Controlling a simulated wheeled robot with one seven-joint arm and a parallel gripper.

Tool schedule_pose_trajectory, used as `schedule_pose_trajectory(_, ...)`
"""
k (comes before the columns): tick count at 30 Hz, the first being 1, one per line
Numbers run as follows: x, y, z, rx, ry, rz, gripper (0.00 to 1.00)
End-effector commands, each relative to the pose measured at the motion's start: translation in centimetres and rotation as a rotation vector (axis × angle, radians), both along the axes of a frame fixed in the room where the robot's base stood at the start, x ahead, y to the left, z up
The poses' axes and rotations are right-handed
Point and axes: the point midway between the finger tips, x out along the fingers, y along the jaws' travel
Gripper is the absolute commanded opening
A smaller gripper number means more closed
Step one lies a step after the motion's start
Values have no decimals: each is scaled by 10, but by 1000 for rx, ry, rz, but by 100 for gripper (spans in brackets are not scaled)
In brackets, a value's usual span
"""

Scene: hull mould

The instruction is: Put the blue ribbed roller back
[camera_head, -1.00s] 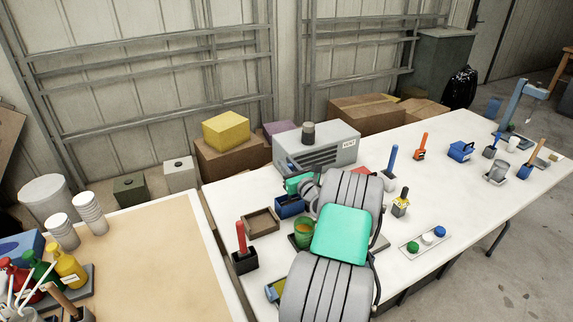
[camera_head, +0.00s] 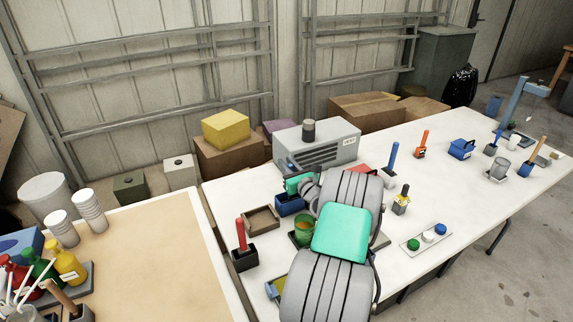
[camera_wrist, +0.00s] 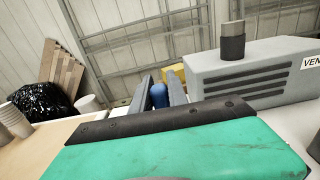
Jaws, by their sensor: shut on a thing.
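My gripper (camera_wrist: 160,93) is shut on a blue roller (camera_wrist: 158,95). In the wrist view only part of the roller shows between the two grey fingers; its ribs cannot be made out, and my green gripper body hides its lower part. In the head view my gripper's green body (camera_head: 298,183) is above or just behind a blue open box (camera_head: 290,206), left of my forearm. Whether the roller touches the box or anything else cannot be told.
A grey vented machine (camera_head: 318,143) stands close behind my gripper. A brown tray (camera_head: 262,220), a green cup (camera_head: 303,231) and a red-handled tool in a black holder (camera_head: 241,245) are near. Another blue-handled tool (camera_head: 392,157) stands right. The table's right half has free room.

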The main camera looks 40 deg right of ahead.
Motion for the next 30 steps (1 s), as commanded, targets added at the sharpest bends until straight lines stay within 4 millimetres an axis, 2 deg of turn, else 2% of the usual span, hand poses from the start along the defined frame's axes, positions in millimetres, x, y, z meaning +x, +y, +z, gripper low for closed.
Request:
schedule_pose_trajectory(3,0,0,1,0,0,0,0)
schedule_pose_trajectory(4,0,0,1,0,0,0,20)
schedule_pose_trajectory(13,0,0,1,0,0,0,45)
schedule_pose_trajectory(22,-4,1,0,0,1,-1,45)
schedule_pose_trajectory(26,-24,6,-1,2,2,-4,45)
schedule_pose_trajectory(30,-53,15,-1,2,-1,-4,45)
